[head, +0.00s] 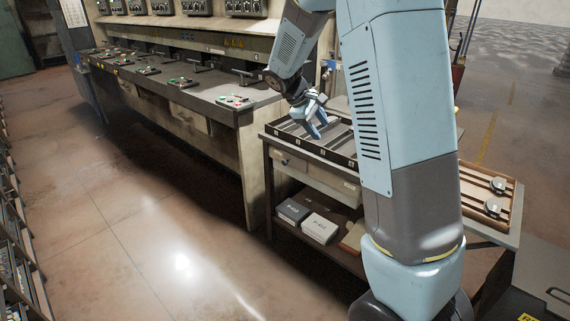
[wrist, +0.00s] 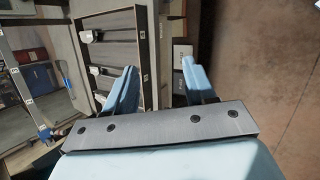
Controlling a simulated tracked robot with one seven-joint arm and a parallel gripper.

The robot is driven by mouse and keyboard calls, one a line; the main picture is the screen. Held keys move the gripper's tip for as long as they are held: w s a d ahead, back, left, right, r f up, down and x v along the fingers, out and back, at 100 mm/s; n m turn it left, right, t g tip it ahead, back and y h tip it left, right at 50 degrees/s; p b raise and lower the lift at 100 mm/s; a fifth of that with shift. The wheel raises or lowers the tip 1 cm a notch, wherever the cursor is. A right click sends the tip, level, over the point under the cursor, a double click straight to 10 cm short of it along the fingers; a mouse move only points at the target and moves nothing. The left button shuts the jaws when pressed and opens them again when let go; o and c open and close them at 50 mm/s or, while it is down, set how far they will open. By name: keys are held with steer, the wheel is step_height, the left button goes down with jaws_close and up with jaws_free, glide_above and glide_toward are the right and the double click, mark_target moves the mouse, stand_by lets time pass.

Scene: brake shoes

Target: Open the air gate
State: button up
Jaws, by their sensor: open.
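My gripper (head: 311,118) is above the partitioned tray on the workbench, with its blue fingers pointing down. In the wrist view my gripper (wrist: 158,80) is open, with nothing between its two blue fingers. A small blue fitting (head: 329,65) stands behind the tray beside the machine's end; it may be the air gate, but I cannot tell for sure. A similar blue fitting (wrist: 45,133) with a dark part shows at the lower left of the wrist view, apart from the fingers. Its handle position is too small to read.
The dark partitioned tray (head: 336,157) lies on the workbench below my gripper. Boxes (head: 319,229) sit on its lower shelf. A wooden tray (head: 472,183) with round parts is at the right. A long machine (head: 247,121) with button panels runs left. The floor in front is clear.

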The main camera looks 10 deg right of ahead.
steer(key=w+a+f+n+h, duration=0.2)
steer(key=w+f+n+h, duration=0.15)
steer(key=w+f, duration=0.55)
steer(key=n+t+h, duration=0.4)
steer(key=n+t, duration=0.6)
steer(key=n, duration=0.4)
glide_toward(283, 162)
steer(key=x, duration=1)
steer(key=shift+w+d+f, duration=0.1)
steer(key=shift+w+d, duration=0.05)
steer(key=shift+d, duration=0.2)
steer(key=shift+c, duration=0.2)
steer(key=shift+a, duration=0.1)
jaws_close()
